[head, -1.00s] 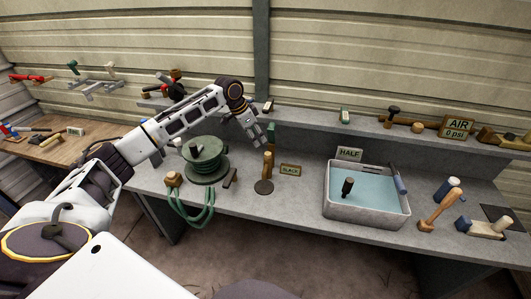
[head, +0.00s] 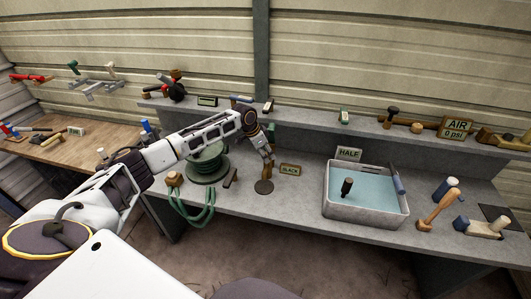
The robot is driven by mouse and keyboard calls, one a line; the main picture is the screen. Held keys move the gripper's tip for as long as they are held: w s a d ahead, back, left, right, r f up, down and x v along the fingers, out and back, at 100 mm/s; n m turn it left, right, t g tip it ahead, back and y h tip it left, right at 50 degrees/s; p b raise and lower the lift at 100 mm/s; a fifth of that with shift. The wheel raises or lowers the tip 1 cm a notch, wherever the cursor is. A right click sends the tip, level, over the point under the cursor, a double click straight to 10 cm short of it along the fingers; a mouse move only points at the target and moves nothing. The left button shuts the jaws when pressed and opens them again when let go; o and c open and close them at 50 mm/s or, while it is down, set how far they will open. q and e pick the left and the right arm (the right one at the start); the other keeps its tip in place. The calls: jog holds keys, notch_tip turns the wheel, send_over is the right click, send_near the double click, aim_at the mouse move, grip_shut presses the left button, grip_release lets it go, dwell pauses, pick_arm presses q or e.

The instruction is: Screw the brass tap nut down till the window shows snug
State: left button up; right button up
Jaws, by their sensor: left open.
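The brass tap nut (head: 267,174) stands upright on a dark round base (head: 263,188) near the front of the grey bench. A small window sign (head: 290,169) to its right appears to read SLACK. My left gripper (head: 267,155) is open and points down at the top of the brass piece, overlapping it in the view. I cannot tell whether the fingers touch it. The fingers hide its upper part. My right gripper is not in view.
A green hose reel (head: 207,164) stands just left of the nut, under my left arm. A grey basin (head: 366,212) of water with a HALF sign (head: 349,154) stands to the right. A raised shelf (head: 310,124) runs behind. Bench between nut and basin is mostly clear.

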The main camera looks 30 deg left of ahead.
pick_arm(q)
jog(key=shift+f, duration=0.1)
jog(key=shift+c, duration=0.5)
jog(key=c, duration=0.9)
jog(key=shift+w+m, duration=0.15)
jog(key=shift+m, duration=0.55)
jog(key=shift+a+m+g+h, duration=0.1)
jog(key=shift+m+g+h, duration=0.25)
jog(key=shift+m, duration=0.35)
jog(key=shift+w+a+m+g+h+b, duration=0.15)
jog(key=shift+m+g+h+b, duration=0.25)
jog(key=shift+m, duration=1.1)
jog(key=o, duration=1)
